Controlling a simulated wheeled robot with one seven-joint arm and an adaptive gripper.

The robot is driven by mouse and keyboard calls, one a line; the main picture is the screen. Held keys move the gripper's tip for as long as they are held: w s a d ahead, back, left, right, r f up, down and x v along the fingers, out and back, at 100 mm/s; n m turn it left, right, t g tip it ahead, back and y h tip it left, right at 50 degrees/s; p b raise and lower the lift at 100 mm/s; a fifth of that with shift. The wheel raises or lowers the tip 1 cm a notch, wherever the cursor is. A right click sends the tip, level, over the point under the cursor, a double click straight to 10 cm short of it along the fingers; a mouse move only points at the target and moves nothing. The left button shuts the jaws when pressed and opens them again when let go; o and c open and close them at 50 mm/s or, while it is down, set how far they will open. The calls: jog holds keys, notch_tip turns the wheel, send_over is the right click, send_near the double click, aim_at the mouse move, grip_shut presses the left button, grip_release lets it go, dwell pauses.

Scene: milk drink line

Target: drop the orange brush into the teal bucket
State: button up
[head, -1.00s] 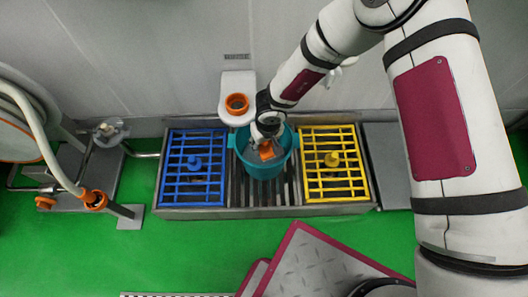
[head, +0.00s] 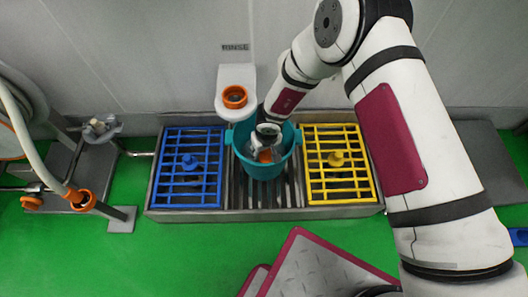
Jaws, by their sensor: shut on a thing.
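The teal bucket (head: 265,171) stands upright on the bare middle grate between the blue and yellow racks. My gripper (head: 264,151) points down over the bucket's mouth, with its fingers at or inside the opening. It is shut on the orange brush (head: 265,156), of which a small orange patch shows below the gripper. The rest of the brush is hidden by the gripper and the bucket. I cannot tell how far the brush is from the bucket's floor.
A blue rack (head: 172,186) lies left of the bucket and a yellow rack (head: 354,187) right of it. A white wall fixture with an orange ring (head: 235,97) is close behind. A hose with an orange fitting (head: 81,200) hangs at left.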

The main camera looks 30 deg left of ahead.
aim_at(266, 156)
jog(key=shift+f, duration=0.15)
jog(key=shift+f, duration=0.35)
jog(key=shift+f, duration=0.1)
jog(key=o, duration=1.4)
jog(key=r+p, duration=0.2)
jog(key=r, duration=0.2)
jog(key=d+r+p, duration=0.1)
jog(key=r+p, duration=0.1)
jog(key=r, duration=0.2)
jog(key=s+r+p, duration=0.1)
jog(key=r, duration=0.4)
jog(key=shift+d+p, duration=0.25)
jog(key=shift+p, duration=0.15)
